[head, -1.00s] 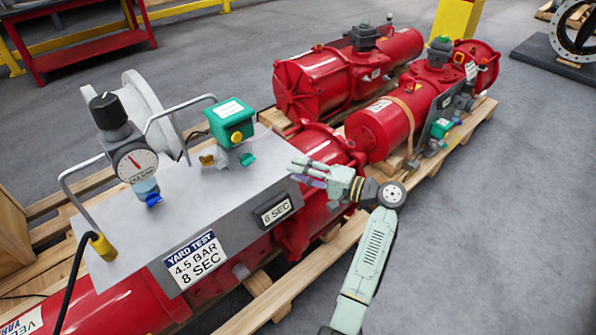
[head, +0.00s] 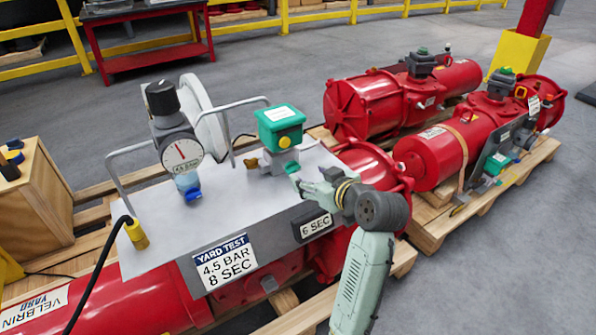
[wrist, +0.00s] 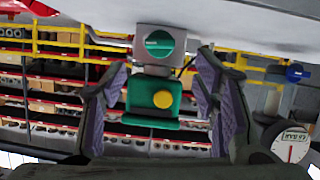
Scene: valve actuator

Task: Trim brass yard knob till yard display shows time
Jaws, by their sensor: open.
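The brass knob (head: 252,163) sticks out of the left side of a grey valve block (head: 279,161) on the steel panel; it cannot be made out in the wrist view. The block has a green cap with a yellow button (head: 284,142) and a green knob (head: 292,167). The yard display (head: 317,226) on the panel's front edge reads 6 SEC. The yard test label (head: 226,262) reads 4.5 BAR, 8 SEC. My gripper (head: 308,184) is open just in front of the green knob. In the wrist view the open fingers (wrist: 160,75) stand either side of the block, the green knob (wrist: 160,44) facing me.
A pressure gauge (head: 182,154) with a black-knobbed regulator (head: 161,98) stands left on the panel. Bent handles (head: 107,170) rise at the panel's ends. Red actuators (head: 400,95) lie on pallets behind. Open floor (head: 500,270) is at the right.

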